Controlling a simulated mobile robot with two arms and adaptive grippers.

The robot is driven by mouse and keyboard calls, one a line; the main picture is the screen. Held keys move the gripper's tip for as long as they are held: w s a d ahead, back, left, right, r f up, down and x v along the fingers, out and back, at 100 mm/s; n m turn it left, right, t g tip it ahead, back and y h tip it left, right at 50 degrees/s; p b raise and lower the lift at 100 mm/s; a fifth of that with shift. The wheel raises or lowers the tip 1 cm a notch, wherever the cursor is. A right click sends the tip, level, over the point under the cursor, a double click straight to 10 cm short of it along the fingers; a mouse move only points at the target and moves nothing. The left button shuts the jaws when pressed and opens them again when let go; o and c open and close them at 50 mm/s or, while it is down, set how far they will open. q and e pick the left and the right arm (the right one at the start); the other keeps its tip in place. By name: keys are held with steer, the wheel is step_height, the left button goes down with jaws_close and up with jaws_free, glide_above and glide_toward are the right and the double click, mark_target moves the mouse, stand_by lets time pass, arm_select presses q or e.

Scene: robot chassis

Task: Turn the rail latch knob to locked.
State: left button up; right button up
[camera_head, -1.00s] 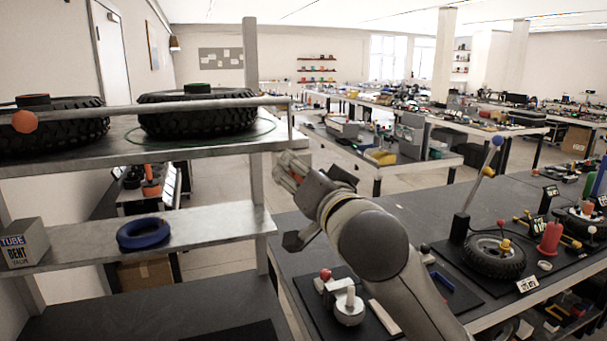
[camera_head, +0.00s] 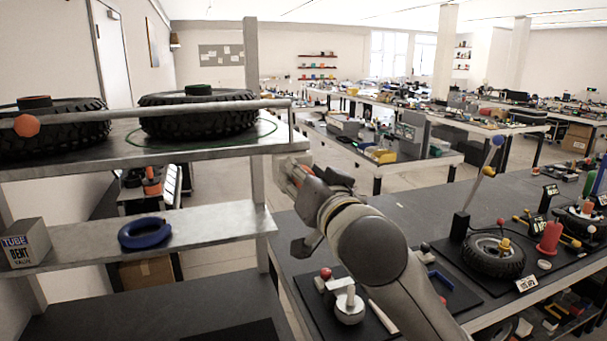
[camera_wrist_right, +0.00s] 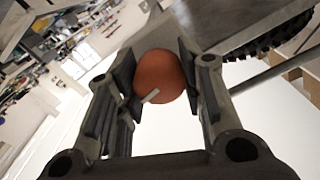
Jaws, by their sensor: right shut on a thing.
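My right gripper (camera_head: 298,174) is at the right end of the upper shelf's grey rail (camera_head: 200,106), just below it. In the right wrist view its two fingers (camera_wrist_right: 160,85) are closed on the sides of a round orange-red knob (camera_wrist_right: 160,76). The knob carries a short pale mark at its lower left. In the head view the gripper mostly hides this knob. Another orange knob (camera_head: 27,125) shows at the left end of the rail. I cannot read a locked or unlocked sign on either. My left gripper is out of view.
Two black tires (camera_head: 198,118) lie behind the rail on the upper shelf. A blue ring (camera_head: 145,233) and a box (camera_head: 24,243) lie on the shelf below. The dark workbench (camera_head: 400,215) on the right holds a wheel (camera_head: 494,257), a red cone (camera_head: 549,238) and tools.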

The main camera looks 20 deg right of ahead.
steer(key=n+p, duration=0.2)
steer(key=n, duration=0.1)
steer(key=shift+r+n, duration=0.15)
steer(key=shift+n, duration=0.25)
steer(key=n+p, duration=0.2)
steer(key=n, duration=0.2)
steer(key=shift+n+p, duration=0.3)
steer(key=n+p, duration=0.2)
steer(key=n, duration=0.2)
steer(key=shift+p, duration=0.3)
steer(key=shift+n+p, duration=0.8)
steer(key=shift+n, duration=0.8)
steer(key=o, duration=1)
steer(key=shift+o, duration=0.2)
steer(key=shift+a, duration=0.1)
steer(key=shift+r, duration=0.1)
